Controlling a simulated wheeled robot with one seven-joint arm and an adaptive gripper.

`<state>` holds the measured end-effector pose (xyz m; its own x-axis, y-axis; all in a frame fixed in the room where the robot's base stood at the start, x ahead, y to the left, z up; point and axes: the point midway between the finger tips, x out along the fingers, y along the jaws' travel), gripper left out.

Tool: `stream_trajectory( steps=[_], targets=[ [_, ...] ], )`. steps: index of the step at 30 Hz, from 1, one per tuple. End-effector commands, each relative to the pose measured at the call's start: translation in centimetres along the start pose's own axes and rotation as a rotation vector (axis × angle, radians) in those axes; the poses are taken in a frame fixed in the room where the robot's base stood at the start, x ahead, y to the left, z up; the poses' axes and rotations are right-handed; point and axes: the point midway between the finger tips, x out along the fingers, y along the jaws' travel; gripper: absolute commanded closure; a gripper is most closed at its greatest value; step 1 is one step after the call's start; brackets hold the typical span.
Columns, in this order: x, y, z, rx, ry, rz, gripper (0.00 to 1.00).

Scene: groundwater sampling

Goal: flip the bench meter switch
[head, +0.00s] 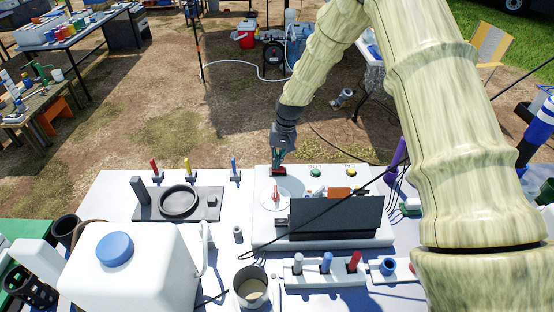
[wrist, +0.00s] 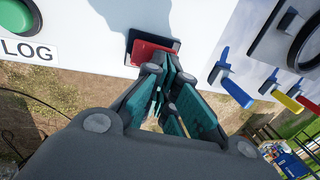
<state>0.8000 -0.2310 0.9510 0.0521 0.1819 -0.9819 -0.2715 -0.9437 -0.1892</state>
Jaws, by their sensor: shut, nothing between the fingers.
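The bench meter (head: 262,228) is a white box on the table in the head view, with a dark panel standing on its front. Its switch is a red rocker in a black frame at the back left of the top (head: 278,172), and the red rocker also shows in the wrist view (wrist: 150,52). My gripper (head: 278,160) is shut and empty, pointing down at the switch. In the wrist view its fingertips (wrist: 162,78) are right at the edge of the red rocker and cover part of it. I cannot tell whether they touch it.
A green LOG button (head: 316,173), a yellow CAL button (head: 351,172) and a red-pointer dial (head: 275,194) are close by on the meter. Red, yellow and blue-handled valves (head: 187,167) stand to the left. A white jug (head: 130,270) fills the front left.

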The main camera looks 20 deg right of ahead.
Motion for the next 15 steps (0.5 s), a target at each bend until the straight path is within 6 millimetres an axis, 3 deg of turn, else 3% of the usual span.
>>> stream_trajectory(
  steps=[15],
  targets=[
    [0.63, -0.18, 0.01, 0.0, -0.002, 0.068, 1.0]
  ],
)
